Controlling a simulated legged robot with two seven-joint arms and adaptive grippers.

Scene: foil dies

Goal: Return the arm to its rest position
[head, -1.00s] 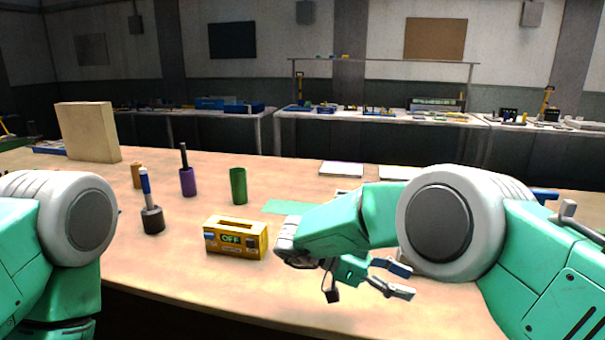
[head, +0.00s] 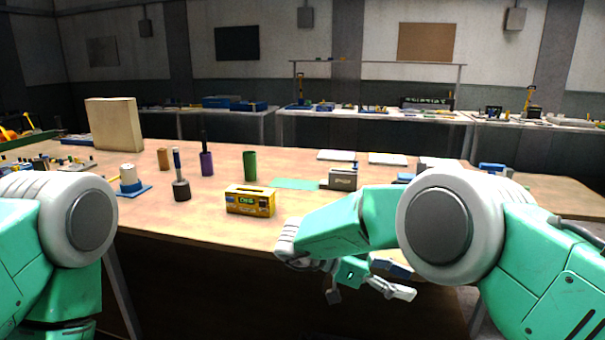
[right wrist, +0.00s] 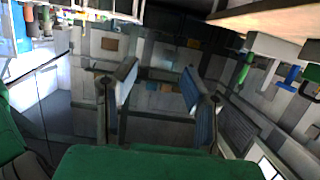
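My right arm (head: 440,225) is bent, its forearm reaching left in front of the table's near edge in the head view. My right gripper (head: 403,281) points right and lies in front of and below the table edge. In the right wrist view its two fingers (right wrist: 160,90) stand apart with nothing between them, so it is open and empty. My left arm (head: 85,220) shows at the left edge of the head view. Its gripper is out of the picture.
The wooden table (head: 235,230) carries a yellow box (head: 250,201), a green cylinder (head: 250,166), a purple holder (head: 207,164), a dark holder (head: 181,190), a grey block (head: 342,180) and a beige board (head: 115,125). Open floor separates my right gripper from the table.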

